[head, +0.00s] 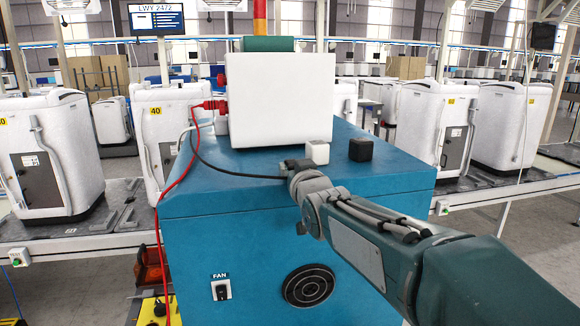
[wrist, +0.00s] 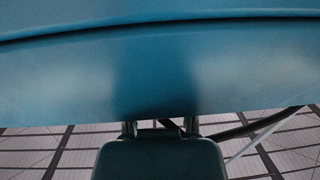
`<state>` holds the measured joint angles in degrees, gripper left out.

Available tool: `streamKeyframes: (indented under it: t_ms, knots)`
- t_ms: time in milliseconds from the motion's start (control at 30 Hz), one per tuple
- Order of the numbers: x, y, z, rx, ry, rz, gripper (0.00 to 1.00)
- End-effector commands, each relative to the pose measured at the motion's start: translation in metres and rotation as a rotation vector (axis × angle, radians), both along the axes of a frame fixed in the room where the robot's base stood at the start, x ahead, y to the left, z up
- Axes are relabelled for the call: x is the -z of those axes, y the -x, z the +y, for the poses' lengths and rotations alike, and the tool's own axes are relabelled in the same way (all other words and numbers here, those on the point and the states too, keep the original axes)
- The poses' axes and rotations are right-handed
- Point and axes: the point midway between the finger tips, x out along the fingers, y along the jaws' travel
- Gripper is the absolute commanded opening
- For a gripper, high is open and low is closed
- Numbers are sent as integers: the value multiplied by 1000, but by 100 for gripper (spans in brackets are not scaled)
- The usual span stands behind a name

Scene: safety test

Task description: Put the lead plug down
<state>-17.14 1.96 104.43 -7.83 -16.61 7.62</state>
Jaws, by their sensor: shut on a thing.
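My gripper (head: 294,168) is at the front of the blue cabinet's top in the head view, close to that surface; I cannot tell whether it touches. A black lead (head: 232,172) runs from the left side of the white box (head: 278,100) down and right into my gripper. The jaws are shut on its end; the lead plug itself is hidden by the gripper. In the wrist view my gripper (wrist: 160,128) shows at the bottom against the blue surface, with a dark lead (wrist: 250,127) passing to the right. The plug cannot be made out there.
The blue cabinet (head: 380,178) carries a white cube (head: 317,152) and a black cube (head: 360,149), just right of my gripper. Red plugs (head: 212,105) sit at the box's left side, and a red lead (head: 165,215) hangs down the cabinet. The cabinet top's right part is clear.

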Motion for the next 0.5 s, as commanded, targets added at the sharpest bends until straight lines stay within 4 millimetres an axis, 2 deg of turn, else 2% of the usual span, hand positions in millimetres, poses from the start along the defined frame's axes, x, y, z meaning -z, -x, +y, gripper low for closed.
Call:
streamKeyframes:
  t_ms: [67, 100, 133, 167, 500]
  knots:
    - [2, 0, 0, 0, 1, 1, 0]
    - [2, 0, 1, 0, 2, 0, 53]
    - [2, 0, 1, 0, 2, 0, 66]
    - [2, 0, 2, 0, 3, 0, 70]
    - [2, 0, 2, 0, 3, 0, 70]
